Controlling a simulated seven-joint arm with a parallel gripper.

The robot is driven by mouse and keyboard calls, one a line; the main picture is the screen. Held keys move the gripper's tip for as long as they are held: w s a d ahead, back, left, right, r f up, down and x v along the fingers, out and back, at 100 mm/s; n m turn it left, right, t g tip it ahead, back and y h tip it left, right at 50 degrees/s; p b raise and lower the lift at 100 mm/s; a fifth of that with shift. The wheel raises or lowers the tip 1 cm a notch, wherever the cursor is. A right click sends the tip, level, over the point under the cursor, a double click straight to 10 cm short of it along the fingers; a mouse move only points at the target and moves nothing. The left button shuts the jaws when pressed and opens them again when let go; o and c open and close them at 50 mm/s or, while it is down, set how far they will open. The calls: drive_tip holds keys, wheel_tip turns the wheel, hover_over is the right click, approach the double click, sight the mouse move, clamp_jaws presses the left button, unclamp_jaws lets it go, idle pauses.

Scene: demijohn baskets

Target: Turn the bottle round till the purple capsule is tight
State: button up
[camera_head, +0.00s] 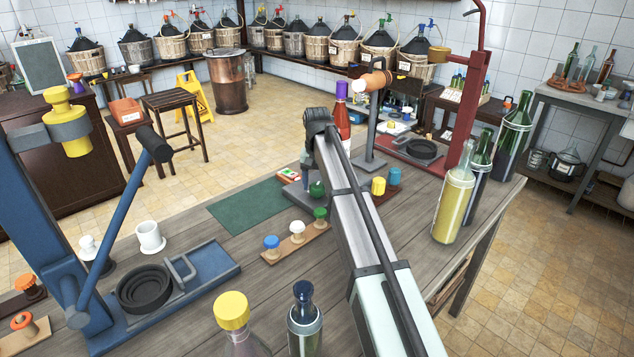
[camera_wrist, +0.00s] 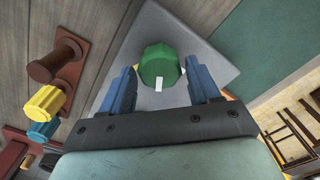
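The purple capsule (camera_head: 341,90) sits on the neck of an upright bottle with red glass (camera_head: 342,122), behind my arm in the head view. My arm hides the bottle's lower part. How tight the capsule sits cannot be told. Neither shows in the wrist view. My gripper (camera_wrist: 162,88) is open, its two blue fingers apart. A green faceted knob with a white mark (camera_wrist: 159,64) lies just ahead of and between them, over a grey plate (camera_wrist: 195,50). The knob also shows in the head view (camera_head: 317,188), beside my arm. Contact with the fingers cannot be told.
A wooden strip with coloured stoppers (camera_head: 297,238) and a green mat (camera_head: 250,212) lie nearby. A blue lever press (camera_head: 50,200) stands left, a red stand (camera_head: 470,90) behind. Bottles (camera_head: 455,200) line the table's right side. Two more stand at the front.

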sight(317, 185)
drive_tip(key=shift+o, duration=1)
wheel_tip(317, 185, up, 14)
drive_tip(key=shift+f, duration=0.1)
